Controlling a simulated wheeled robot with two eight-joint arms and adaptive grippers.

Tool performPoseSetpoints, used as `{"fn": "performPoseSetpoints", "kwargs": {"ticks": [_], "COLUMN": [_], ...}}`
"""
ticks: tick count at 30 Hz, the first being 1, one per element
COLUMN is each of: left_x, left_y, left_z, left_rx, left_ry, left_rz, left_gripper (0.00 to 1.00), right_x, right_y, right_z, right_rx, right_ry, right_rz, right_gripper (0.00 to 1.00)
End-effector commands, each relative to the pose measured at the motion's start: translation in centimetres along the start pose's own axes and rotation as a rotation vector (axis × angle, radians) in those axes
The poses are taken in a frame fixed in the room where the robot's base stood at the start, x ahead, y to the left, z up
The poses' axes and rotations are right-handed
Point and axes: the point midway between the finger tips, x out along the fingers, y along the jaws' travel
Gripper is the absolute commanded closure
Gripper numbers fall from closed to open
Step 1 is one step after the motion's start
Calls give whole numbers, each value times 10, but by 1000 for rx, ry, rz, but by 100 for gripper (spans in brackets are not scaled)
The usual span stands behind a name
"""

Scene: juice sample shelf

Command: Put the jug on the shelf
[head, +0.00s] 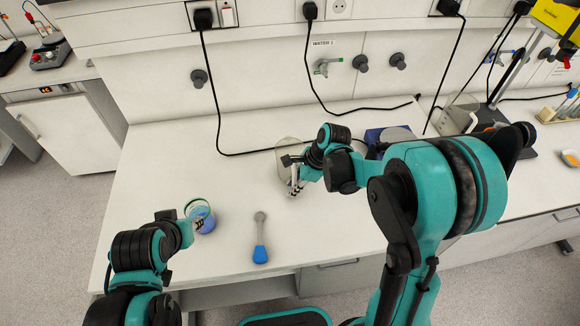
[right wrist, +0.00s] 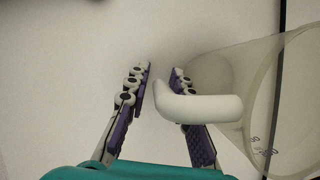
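The jug (head: 287,158) is a pale translucent vessel on the white bench, partly hidden behind my right gripper (head: 295,186). In the right wrist view the jug (right wrist: 262,85) is at the right, with its thick white handle (right wrist: 205,107) reaching in toward the space between the fingers. My right gripper (right wrist: 162,78) is open, with one finger by the handle and the other apart from it. My left gripper (head: 187,226) is at a beaker with blue contents (head: 203,220); its finger opening is unclear. I cannot pick out the shelf with certainty.
A blue-handled spatula or brush (head: 260,240) lies near the bench's front edge. A dark blue device (head: 375,136) stands behind my right arm. Black cables run down onto the bench (head: 150,190) along the back wall. The bench's middle is mostly clear.

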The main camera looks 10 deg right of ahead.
Motion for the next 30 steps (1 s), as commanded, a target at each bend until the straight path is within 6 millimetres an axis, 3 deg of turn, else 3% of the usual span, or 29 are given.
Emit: {"fn": "performPoseSetpoints", "kwargs": {"ticks": [5, 8, 22, 26, 30], "left_x": [-1, -1, -2, -6, -14], "left_y": [0, 0, 0, 0, 0], "left_z": [0, 0, -2, -5, -10], "left_rx": [0, 0, 0, 0, 0], "left_ry": [0, 0, 0, 0, 0], "left_rz": [0, 0, 0, 0, 0], "left_gripper": [68, 68, 68, 68, 68], "right_x": [0, 0, -5, -17, -42], "right_y": [0, 0, 0, -1, -2], "right_z": [0, 0, 2, 7, 17], "right_rx": [0, 0, 0, 0, 0], "right_ry": [0, 0, 0, 0, 0], "right_rz": [0, 0, -1, -1, -1], "right_gripper": [77, 100, 100, 100, 100]}}
